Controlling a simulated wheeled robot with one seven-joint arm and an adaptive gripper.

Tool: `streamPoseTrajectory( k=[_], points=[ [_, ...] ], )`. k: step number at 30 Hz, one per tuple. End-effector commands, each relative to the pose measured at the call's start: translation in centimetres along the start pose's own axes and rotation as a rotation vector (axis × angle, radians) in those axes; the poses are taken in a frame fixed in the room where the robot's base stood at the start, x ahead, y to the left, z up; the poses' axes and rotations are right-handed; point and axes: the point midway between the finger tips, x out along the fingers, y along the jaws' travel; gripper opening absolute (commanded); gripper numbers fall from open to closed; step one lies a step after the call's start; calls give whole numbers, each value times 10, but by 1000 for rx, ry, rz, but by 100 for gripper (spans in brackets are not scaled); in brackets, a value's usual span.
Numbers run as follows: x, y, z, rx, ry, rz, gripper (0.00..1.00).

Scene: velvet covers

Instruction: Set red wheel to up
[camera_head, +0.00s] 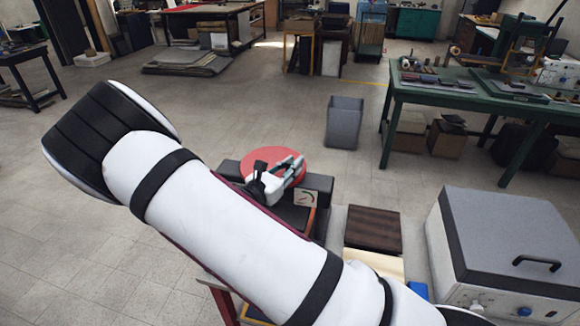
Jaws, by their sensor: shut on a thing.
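The red wheel (254,158) is a flat red disc on a dark block-shaped fixture (318,184), just beyond my arm. My gripper (292,166) is over the right part of the wheel and is shut on it. The fingers cover part of the disc, and the exact place of contact is too small to make out. A small plate with a green and red mark (306,198) sits on the front of the fixture. My white arm hides the fixture's left and lower parts. I cannot tell which way the wheel is turned.
A grey box with a black-handled lid (515,225) stands at right. A dark brown board (373,229) lies between it and the fixture. A grey bin (344,122) and a green table (470,92) stand behind. The floor at left is clear.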

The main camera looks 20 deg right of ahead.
Motion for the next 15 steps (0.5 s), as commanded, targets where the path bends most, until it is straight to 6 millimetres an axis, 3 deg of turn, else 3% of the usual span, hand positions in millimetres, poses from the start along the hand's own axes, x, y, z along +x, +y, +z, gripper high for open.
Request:
streamPoseTrajectory(
  k=[14, 15],
  points=[
    [3, -4, 0, -3, -2, -12, 0],
    [3, -4, 0, -3, -2, -12, 20]
  ],
)
